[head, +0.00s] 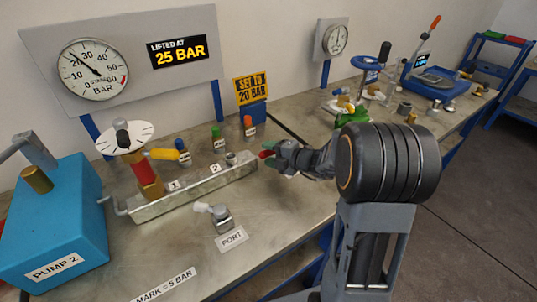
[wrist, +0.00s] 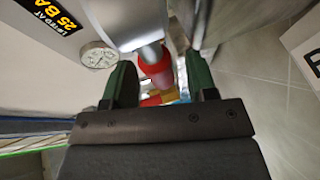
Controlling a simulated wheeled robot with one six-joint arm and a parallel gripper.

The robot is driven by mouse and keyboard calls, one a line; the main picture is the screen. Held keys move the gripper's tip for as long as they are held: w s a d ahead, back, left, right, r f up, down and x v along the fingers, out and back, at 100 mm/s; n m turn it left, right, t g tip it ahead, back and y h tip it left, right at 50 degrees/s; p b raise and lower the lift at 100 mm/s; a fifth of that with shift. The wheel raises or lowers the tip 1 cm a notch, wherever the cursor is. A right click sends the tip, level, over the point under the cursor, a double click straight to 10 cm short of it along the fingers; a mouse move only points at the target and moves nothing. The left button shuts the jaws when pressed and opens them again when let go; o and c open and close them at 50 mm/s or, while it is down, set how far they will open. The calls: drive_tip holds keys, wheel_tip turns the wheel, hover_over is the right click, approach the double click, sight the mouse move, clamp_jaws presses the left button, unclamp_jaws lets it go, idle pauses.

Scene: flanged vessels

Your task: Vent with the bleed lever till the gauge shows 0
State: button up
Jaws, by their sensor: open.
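The main gauge (head: 93,69) is a white dial marked in bar; its needle points up and left, a little past 20. My gripper (head: 273,157) is open to the right of the metal manifold block (head: 200,188). A small red patch shows at its fingertips. In the wrist view, a red cylinder (wrist: 155,65) on a silver stem appears between my green fingers (wrist: 160,85); I cannot tell if they touch it. A yellow lever (head: 163,154) sticks out beside the red and brass valve (head: 145,175). No lever is labelled as the bleed, so I cannot tell which it is.
A blue pump (head: 55,225) stands at the left. A small pale-handled fitting (head: 218,214) stands by the PORT label (head: 232,238). A second gauge (head: 335,40) and a blue device (head: 435,85) are farther back. The bench front is mostly clear.

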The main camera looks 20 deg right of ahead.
drive_tip(key=shift+w+a+f, duration=0.1)
drive_tip(key=shift+w+a, duration=0.2)
drive_tip(key=shift+w, duration=0.05)
drive_tip(key=shift+c, duration=0.3)
clamp_jaws()
